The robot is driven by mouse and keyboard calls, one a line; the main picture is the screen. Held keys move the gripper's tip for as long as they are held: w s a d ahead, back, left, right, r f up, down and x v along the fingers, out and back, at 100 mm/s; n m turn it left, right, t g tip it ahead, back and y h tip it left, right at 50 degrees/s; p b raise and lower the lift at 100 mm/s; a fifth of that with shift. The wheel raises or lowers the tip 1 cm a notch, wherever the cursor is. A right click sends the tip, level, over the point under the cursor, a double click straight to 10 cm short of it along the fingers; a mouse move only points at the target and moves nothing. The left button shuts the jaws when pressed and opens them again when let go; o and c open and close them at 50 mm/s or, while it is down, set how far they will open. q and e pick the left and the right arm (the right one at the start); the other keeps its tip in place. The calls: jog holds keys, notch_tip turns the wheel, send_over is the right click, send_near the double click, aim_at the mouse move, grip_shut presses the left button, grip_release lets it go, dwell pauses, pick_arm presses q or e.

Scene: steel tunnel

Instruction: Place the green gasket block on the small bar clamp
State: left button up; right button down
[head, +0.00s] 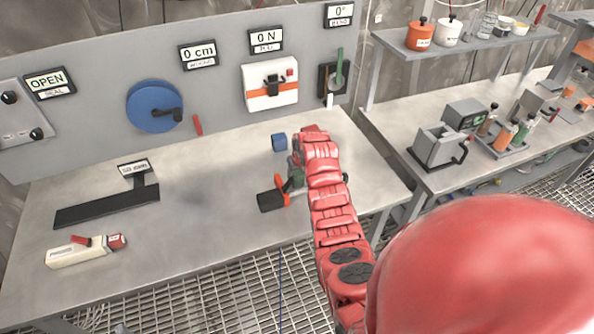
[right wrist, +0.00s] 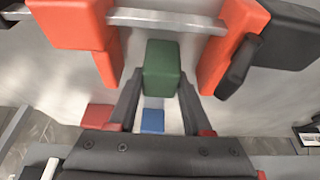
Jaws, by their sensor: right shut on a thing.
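My right gripper (right wrist: 160,85) is shut on the green gasket block (right wrist: 162,67), with one dark finger on each side of it. In the head view the green block (head: 296,179) shows partly behind my red right arm. The small bar clamp (right wrist: 165,20) has orange jaws, a steel bar and black handle parts. The block shows between the two orange jaws in the wrist view; I cannot tell whether it touches the clamp. In the head view the clamp's orange jaw (head: 281,188) lies just left of my gripper (head: 297,164), which my arm partly hides. My left gripper is not in view.
A blue block (head: 279,142) sits on the bench (head: 215,215) behind the clamp. A black stand (head: 105,208) and a white tube with a red cap (head: 85,250) lie at the left. A panel with a blue wheel (head: 154,106) backs the bench. The middle is clear.

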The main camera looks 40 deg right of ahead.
jog(key=shift+c, duration=1.7)
grip_release()
jog(key=shift+f, duration=0.1)
